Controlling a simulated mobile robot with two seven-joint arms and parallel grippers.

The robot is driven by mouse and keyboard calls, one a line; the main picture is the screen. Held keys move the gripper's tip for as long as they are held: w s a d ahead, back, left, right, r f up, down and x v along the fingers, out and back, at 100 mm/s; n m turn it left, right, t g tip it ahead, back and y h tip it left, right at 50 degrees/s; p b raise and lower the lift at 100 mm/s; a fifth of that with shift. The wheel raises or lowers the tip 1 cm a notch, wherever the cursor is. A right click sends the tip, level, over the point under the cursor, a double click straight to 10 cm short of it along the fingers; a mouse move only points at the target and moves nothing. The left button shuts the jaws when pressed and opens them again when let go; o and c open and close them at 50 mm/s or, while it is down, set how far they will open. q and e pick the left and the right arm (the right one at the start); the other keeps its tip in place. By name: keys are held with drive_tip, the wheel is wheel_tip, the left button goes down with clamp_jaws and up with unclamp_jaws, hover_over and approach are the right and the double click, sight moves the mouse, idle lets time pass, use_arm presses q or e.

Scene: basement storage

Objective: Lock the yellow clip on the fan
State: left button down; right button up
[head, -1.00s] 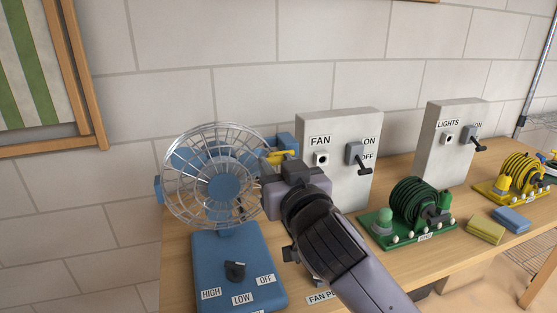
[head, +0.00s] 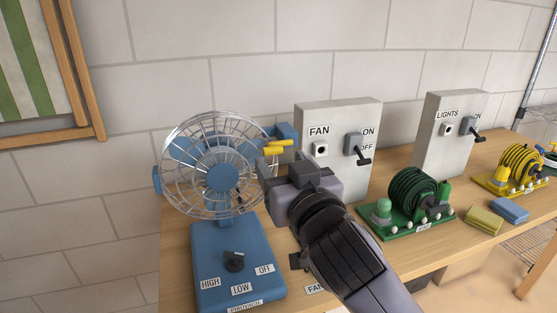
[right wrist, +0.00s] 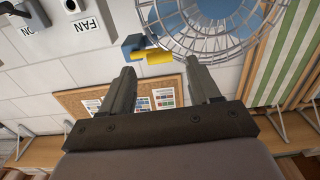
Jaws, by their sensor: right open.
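The blue fan (head: 240,262) with its wire cage stands on the wooden bench, at the left of the head view. The yellow clip (head: 281,144) is at the cage's right edge, by a blue block (head: 287,131). In the right wrist view, the yellow clip (right wrist: 154,57) shows beside the blue block and wire cage, beyond the fingertips. My right gripper (right wrist: 158,80) is open, with nothing between its fingers. In the head view, my right gripper (head: 268,176) is just below the clip, beside the cage; its fingertips are partly hidden. My left gripper is not in view.
A grey FAN switch box (head: 338,118) stands behind my right gripper. The fan base has a black knob (head: 234,261).

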drive_tip(key=shift+v, duration=1.8)
drive_tip(key=s+d+f+g+h+p, duration=0.15)
drive_tip(key=d+f, duration=0.25)
drive_tip(key=f, duration=0.8)
drive_tip(key=s+d+f+g, duration=0.2)
drive_tip(key=d+f+g, duration=0.15)
drive_tip(key=f, duration=0.75)
drive_tip(key=s+d+f+g+h, duration=0.1)
drive_tip(key=s+d+f, duration=0.4)
drive_tip(key=s+f, duration=0.2)
drive_tip(key=s+d+f+m+h+p, duration=0.1)
drive_tip(key=s+d+f, duration=0.4)
drive_tip(key=s+f, duration=0.3)
drive_tip(key=shift+d+g, duration=0.25)
drive_tip(key=shift+g, duration=0.15)
